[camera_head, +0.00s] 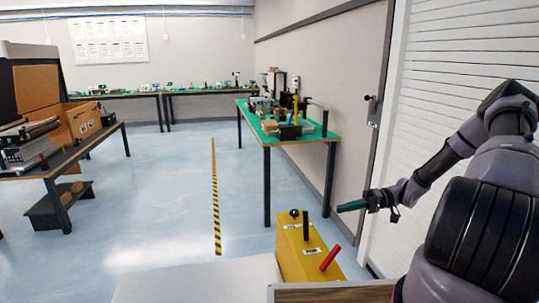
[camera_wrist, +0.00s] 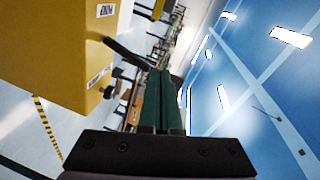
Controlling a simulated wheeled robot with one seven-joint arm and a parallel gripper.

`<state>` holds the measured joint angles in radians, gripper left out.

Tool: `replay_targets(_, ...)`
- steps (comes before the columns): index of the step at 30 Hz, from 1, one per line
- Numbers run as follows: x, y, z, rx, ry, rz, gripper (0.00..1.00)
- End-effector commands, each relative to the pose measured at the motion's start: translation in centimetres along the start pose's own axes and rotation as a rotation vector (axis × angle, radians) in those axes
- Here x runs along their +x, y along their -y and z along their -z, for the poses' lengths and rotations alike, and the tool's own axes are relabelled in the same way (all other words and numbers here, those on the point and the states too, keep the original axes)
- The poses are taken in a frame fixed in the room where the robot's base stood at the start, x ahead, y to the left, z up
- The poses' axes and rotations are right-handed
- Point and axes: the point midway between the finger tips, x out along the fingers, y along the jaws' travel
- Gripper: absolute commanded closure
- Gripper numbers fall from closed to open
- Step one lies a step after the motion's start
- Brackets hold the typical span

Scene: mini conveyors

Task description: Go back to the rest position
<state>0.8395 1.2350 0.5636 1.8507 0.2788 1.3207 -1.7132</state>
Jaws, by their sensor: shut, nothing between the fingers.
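My gripper (camera_head: 352,205) is at the end of my arm at the right of the head view, held out above the floor, pointing left. Its green fingers are together and empty; they also show in the wrist view (camera_wrist: 157,98). Below and left of it in the head view stands a yellow box (camera_head: 300,252) with a red lever (camera_head: 330,258) and a black lever (camera_head: 306,225) on top. The yellow box also fills the upper left of the wrist view (camera_wrist: 50,55). The gripper is apart from it.
A green-topped table (camera_head: 319,138) with several small items stands along the right wall. Dark tables (camera_head: 95,140) with a cardboard box (camera_head: 84,120) stand at the left. The floor around the striped tape (camera_head: 215,200) is clear.

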Motion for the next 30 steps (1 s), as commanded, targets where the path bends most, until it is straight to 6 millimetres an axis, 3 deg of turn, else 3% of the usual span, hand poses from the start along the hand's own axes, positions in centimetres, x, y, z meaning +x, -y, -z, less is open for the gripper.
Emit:
replay_targets(14,-1.7,9.1,0.2,0.172,0.244,-0.453,1.00)
replay_targets(30,-3.0,21.8,-0.1,0.257,0.165,-0.953,1.00)
